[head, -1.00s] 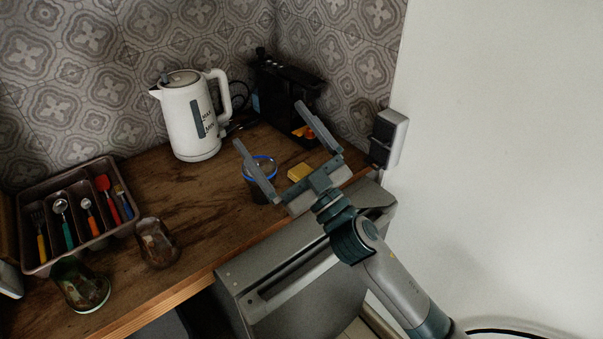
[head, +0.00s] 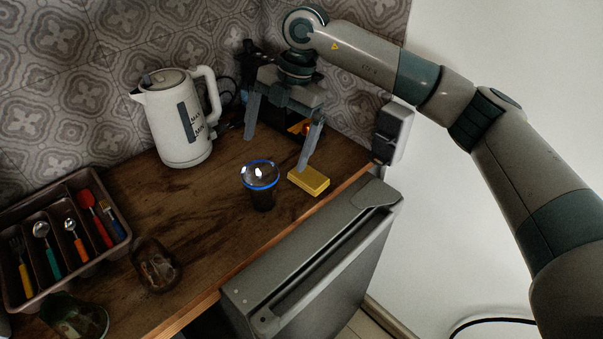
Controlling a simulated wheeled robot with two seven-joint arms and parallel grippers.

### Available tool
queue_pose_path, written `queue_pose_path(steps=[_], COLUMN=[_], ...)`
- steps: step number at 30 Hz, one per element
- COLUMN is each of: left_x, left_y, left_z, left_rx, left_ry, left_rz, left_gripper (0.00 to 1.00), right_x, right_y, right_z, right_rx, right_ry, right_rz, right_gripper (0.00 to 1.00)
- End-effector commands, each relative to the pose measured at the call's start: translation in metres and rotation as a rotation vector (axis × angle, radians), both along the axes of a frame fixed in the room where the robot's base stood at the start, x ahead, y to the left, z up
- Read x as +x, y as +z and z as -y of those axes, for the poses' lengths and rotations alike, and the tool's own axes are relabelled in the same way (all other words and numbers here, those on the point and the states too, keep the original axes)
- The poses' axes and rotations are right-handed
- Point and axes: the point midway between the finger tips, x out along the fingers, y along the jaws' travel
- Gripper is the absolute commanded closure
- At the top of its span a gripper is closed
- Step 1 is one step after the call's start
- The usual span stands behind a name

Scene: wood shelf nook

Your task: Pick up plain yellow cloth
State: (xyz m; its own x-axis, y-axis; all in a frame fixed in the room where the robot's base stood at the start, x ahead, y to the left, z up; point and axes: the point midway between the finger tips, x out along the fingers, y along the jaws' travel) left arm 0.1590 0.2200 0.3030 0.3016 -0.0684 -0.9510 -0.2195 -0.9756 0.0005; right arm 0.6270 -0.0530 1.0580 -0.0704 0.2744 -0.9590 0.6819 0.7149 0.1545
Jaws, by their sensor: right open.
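A plain yellow block-shaped piece (head: 309,181), like a folded cloth or a sponge, lies flat on the wooden counter near its front right edge. It is the only plainly yellow piece lying loose on the counter. My right gripper (head: 275,154) points down over the back of the counter with its two fingers wide apart and nothing between them. Its right fingertip is just behind and above the yellow piece; I cannot tell if they touch. The gripper partly hides a dark machine behind it. My left gripper is not in view.
A blue-rimmed cup (head: 260,188) stands just left of the yellow piece. A white kettle (head: 170,125) stands behind left. A cutlery tray (head: 121,232), a brown glass (head: 156,266) and a green glass (head: 75,318) are at left. A wall box (head: 391,133) is at right.

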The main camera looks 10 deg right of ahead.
Motion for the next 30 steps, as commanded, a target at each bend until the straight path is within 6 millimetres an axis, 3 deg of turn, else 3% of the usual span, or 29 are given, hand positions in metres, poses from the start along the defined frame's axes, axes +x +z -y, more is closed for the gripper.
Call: queue_pose_path(steps=[1, 3, 6, 9, 22, 30], left_x=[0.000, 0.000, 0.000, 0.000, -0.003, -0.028], left_y=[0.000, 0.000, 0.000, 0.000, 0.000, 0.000], left_z=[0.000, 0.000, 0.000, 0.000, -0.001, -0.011], left_rx=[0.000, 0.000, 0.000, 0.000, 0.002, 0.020], left_ry=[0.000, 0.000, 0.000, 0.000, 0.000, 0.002], left_rz=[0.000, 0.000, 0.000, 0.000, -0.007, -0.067], left_gripper=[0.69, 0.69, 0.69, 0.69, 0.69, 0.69], right_x=[0.010, 0.019, 0.026, 0.028, 0.028, 0.028], right_y=[0.009, 0.018, 0.027, 0.032, 0.031, 0.008], right_z=[0.021, 0.045, 0.066, 0.075, 0.076, 0.076], right_rx=[-0.080, -0.169, -0.248, -0.281, -0.286, -0.286], right_ry=[-0.047, -0.102, -0.157, -0.182, -0.184, -0.182], right_rz=[0.016, 0.029, 0.040, 0.045, 0.044, 0.042], right_gripper=[0.00, 0.00, 0.00, 0.00, 0.00, 0.00])
